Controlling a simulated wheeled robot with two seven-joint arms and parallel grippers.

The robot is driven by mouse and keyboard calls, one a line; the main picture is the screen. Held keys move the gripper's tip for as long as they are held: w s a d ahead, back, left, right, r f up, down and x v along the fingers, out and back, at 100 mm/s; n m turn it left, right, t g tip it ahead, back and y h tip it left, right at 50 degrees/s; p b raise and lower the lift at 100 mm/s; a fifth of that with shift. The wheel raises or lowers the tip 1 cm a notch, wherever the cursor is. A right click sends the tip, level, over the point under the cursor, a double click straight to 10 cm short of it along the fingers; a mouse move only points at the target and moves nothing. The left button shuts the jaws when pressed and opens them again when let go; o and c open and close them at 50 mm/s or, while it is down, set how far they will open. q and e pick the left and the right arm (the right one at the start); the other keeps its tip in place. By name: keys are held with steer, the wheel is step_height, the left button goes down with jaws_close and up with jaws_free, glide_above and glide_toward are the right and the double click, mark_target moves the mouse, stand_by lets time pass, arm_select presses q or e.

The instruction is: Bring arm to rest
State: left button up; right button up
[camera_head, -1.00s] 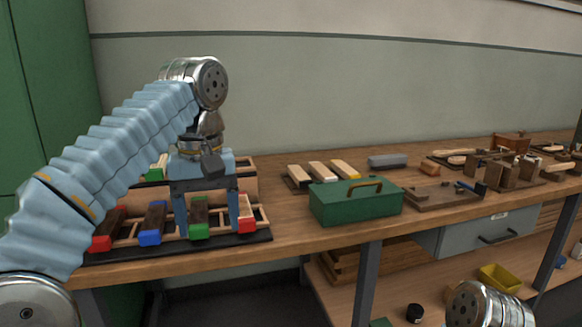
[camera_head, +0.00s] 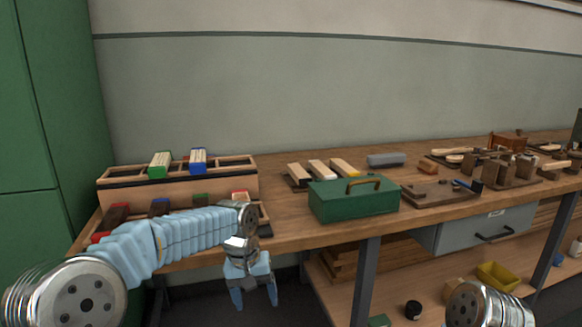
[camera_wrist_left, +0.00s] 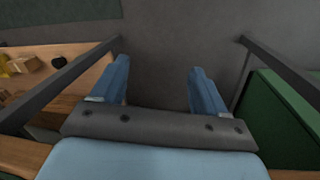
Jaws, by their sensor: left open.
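My left arm comes in from the left in the head view and bends down in front of the bench. My left gripper (camera_head: 255,295) hangs below the bench's front edge with its two blue fingers spread. In the left wrist view the fingers (camera_wrist_left: 158,88) are apart with only grey floor between them; nothing is held. Of my right arm only a round metal joint (camera_head: 484,303) shows at the bottom right of the head view; its gripper is out of view.
A wooden rack (camera_head: 180,190) with a green-ended block (camera_head: 160,165) and a blue-ended block (camera_head: 198,160) stands on the bench's left. A lower front row is partly hidden by my arm. A green toolbox (camera_head: 352,200) sits mid-bench. Bench legs flank the gripper.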

arm_select(q)
steer(key=s+f+h, duration=0.1)
steer(key=s+f, duration=0.2)
steer(key=f, duration=0.9)
steer(key=s+f+h, duration=0.1)
steer(key=s+f, duration=0.3)
steer(key=f, duration=0.7)
steer(key=s+a+f, duration=0.2)
steer(key=s+f, duration=0.9)
steer(key=s, duration=0.5)
steer(key=shift+a+f+n+t+h, duration=0.15)
steer(key=shift+n+t+h, duration=0.15)
steer(key=shift+n+h, duration=0.1)
